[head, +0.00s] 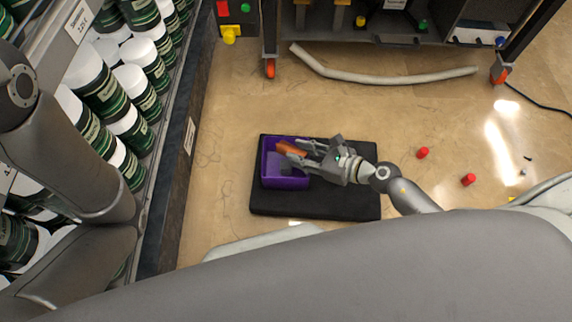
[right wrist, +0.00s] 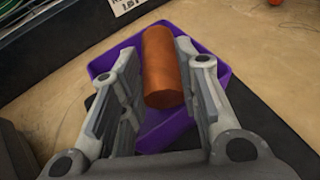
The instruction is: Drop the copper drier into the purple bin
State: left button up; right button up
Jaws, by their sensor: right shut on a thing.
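The copper drier (head: 289,148) is an orange-brown cylinder. In the right wrist view the drier (right wrist: 163,72) lies between the two fingers of my right gripper (right wrist: 158,62). My right gripper (head: 299,152) is shut on it and holds it over the purple bin (head: 284,183). The bin's rim also shows behind the drier in the right wrist view (right wrist: 224,75). The drier's height above the bin floor is hard to tell. The fingers hide part of the bin. My left arm comes in at the left, but its gripper is out of view.
The bin stands on a black mat (head: 340,207) on the tan floor. A shelf of white-lidded green jars (head: 100,85) runs along the left. A wheeled cart stands at the back, with a pale hose (head: 380,78) before it. Two red caps (head: 468,180) lie at right.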

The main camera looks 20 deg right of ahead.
jog(key=o, duration=1.2)
jog(key=shift+s+d, duration=0.1)
jog(key=shift+d, duration=0.05)
jog(key=v, duration=1.1)
jog(key=shift+s+d+r, duration=0.1)
jog(key=shift+s+r, duration=0.1)
jog(key=shift+s, duration=0.05)
jog(key=shift+s, duration=0.1)
